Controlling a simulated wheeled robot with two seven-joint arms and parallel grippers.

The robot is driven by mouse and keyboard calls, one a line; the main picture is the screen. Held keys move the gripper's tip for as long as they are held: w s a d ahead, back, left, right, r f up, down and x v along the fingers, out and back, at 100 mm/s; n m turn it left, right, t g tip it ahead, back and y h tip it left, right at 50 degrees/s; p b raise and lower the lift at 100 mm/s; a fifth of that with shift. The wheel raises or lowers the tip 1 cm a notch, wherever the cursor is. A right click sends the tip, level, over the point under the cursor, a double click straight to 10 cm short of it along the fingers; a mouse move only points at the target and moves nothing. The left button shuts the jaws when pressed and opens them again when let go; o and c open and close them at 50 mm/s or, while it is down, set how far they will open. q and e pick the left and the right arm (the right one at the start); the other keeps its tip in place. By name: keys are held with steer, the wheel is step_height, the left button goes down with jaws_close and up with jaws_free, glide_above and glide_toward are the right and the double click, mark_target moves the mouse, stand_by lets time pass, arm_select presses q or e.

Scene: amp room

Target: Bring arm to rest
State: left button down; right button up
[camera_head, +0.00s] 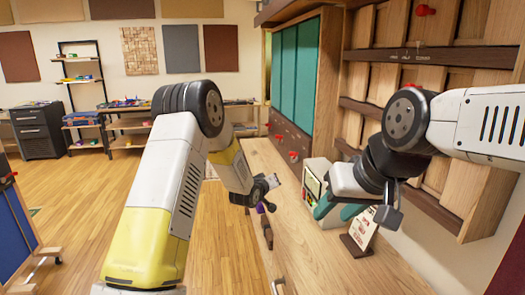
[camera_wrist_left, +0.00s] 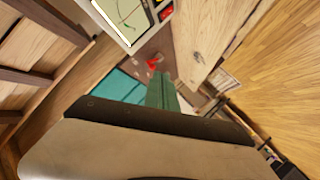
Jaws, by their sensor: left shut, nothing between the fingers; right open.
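My right gripper (camera_head: 330,213) reaches down from the right in the head view. Its two teal fingers are spread apart with nothing between them. It hangs over the wooden bench top, close in front of a white device. My left arm, white and yellow, bends at the elbow and reaches forward to the bench's left edge. Its fingers are hard to make out in the head view. In the left wrist view my left gripper (camera_wrist_left: 162,92) shows as green fingers close together, holding nothing; the wrist housing hides the lower part of that view.
The white device with a screen (camera_head: 312,186) and a small sign on a stand (camera_head: 362,231) stand on the wooden bench (camera_head: 315,262). A wood-panelled wall with red knobs rises behind. Open wooden floor (camera_head: 75,205) lies left. A blue board (camera_head: 14,232) stands at far left.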

arm_select(q)
steer(key=s+a+r+m+g+y, duration=0.1)
steer(key=s+a+r+g+y, duration=0.2)
steer(key=s+a+r, duration=1.3)
steer(key=s+a+r+m+g, duration=0.1)
steer(key=s+g, duration=0.1)
steer(key=s, duration=1.2)
steer(key=s+a+r+m+g, duration=0.1)
steer(key=s+a+g, duration=0.1)
steer(key=s, duration=1.2)
steer(key=shift+s+y, duration=0.25)
steer(key=shift+y, duration=0.05)
steer(key=shift+a, duration=0.1)
